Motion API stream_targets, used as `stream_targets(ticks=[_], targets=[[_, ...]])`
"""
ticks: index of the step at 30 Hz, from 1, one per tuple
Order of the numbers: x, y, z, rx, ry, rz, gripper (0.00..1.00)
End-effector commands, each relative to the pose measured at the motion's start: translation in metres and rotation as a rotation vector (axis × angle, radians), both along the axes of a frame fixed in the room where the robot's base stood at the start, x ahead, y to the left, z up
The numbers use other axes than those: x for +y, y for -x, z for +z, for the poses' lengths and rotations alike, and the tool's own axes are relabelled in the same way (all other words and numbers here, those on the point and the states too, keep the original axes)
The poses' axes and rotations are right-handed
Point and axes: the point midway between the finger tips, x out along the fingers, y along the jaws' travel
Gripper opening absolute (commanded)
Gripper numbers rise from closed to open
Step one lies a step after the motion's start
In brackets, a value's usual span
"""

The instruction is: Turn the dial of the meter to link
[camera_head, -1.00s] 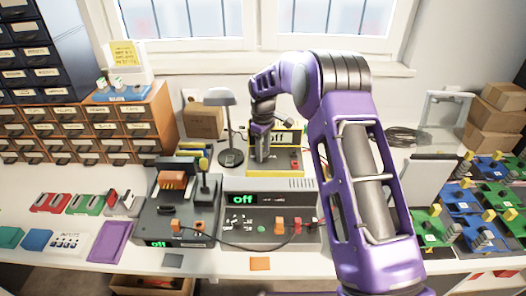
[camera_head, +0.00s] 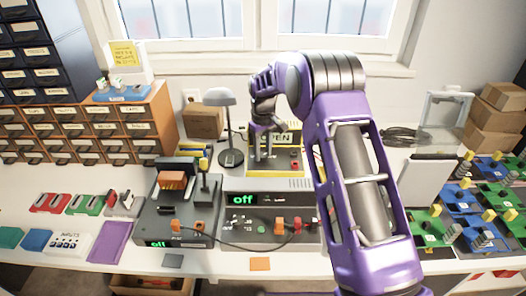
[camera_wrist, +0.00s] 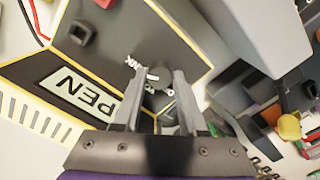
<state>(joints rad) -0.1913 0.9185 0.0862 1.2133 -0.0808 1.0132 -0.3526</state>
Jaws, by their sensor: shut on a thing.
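The meter (camera_head: 283,172) is a yellow-edged box with a dark face, standing at the back of the bench. Its display (camera_head: 279,138) reads "OPEN"; in the wrist view, the display (camera_wrist: 88,95) shows "PEN", with the rest cut off or hidden. The dark dial (camera_wrist: 157,99) has a small white mark and sits between my fingers. White lettering ending in "NK" is beside it at the upper left; other letters are partly hidden. My gripper (camera_head: 263,156) points down at the meter's face and is shut on the dial, also in the wrist view (camera_wrist: 159,76).
A grey console (camera_head: 270,226) with a green "off" display stands in front of the meter, with plugs and a cable. Another grey device (camera_head: 180,222), also "off", is at its left. A desk lamp (camera_head: 231,157) stands left of the meter. Green and blue boards lie at right.

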Motion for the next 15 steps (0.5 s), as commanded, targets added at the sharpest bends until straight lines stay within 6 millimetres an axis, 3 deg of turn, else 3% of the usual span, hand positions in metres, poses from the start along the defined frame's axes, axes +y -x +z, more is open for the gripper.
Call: stream_targets(ticks=[5, 6, 10, 15], targets=[[-0.0001, -0.0006, 0.0011, -0.002, 0.000, -0.002, 0.00], [-0.0002, -0.0006, 0.0011, -0.002, 0.000, -0.002, 0.44], [-0.0001, -0.0005, 0.0008, -0.002, -0.001, -0.001, 0.68], [-0.0001, -0.0002, 0.0004, -0.001, -0.001, 0.000, 0.71]])
